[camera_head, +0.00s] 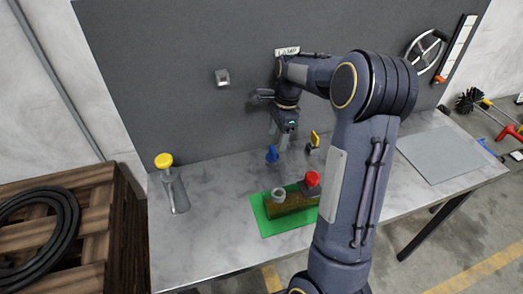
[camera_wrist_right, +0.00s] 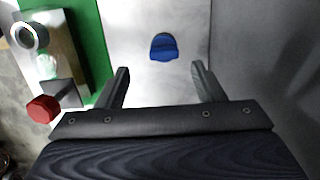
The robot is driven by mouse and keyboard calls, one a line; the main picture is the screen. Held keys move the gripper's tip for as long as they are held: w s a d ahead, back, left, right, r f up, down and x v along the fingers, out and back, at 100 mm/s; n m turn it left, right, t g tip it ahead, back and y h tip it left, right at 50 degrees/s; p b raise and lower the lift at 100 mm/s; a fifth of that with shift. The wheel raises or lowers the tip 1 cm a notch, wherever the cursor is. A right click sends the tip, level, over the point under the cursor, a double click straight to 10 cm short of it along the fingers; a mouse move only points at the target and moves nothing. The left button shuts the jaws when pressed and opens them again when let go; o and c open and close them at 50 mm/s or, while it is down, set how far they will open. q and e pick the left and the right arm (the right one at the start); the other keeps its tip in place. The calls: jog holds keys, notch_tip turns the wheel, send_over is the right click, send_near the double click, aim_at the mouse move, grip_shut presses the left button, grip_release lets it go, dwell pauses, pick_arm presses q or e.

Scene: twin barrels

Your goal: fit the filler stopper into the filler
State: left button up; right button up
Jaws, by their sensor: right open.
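A small blue stopper-like piece (camera_head: 272,154) stands on the grey table near the wall panel; it also shows in the right wrist view (camera_wrist_right: 163,47). My right gripper (camera_head: 278,140) points down just above it. In the wrist view the fingers (camera_wrist_right: 162,82) are spread and empty, with the blue piece beyond the gap between them. A grey open ring (camera_head: 279,194), which looks like the filler opening, sits on a brownish block (camera_head: 290,205) on a green mat (camera_head: 262,221). The ring also shows in the wrist view (camera_wrist_right: 30,36). My left gripper is out of view.
A red knob on a dark base (camera_head: 312,178) stands at the block's right end. A yellow-handled piece (camera_head: 314,139) is close right of my gripper. A yellow-topped bottle (camera_head: 172,185) stands at the table's left. My arm hides part of the right side; a grey sheet (camera_head: 440,152) lies beyond.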

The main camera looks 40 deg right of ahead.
aim_at(273, 148)
jog(key=f, duration=0.4)
jog(key=w+a+f+p, duration=0.1)
jog(key=f, duration=0.1)
jog(key=shift+f, duration=0.1)
jog(key=c, duration=1.1)
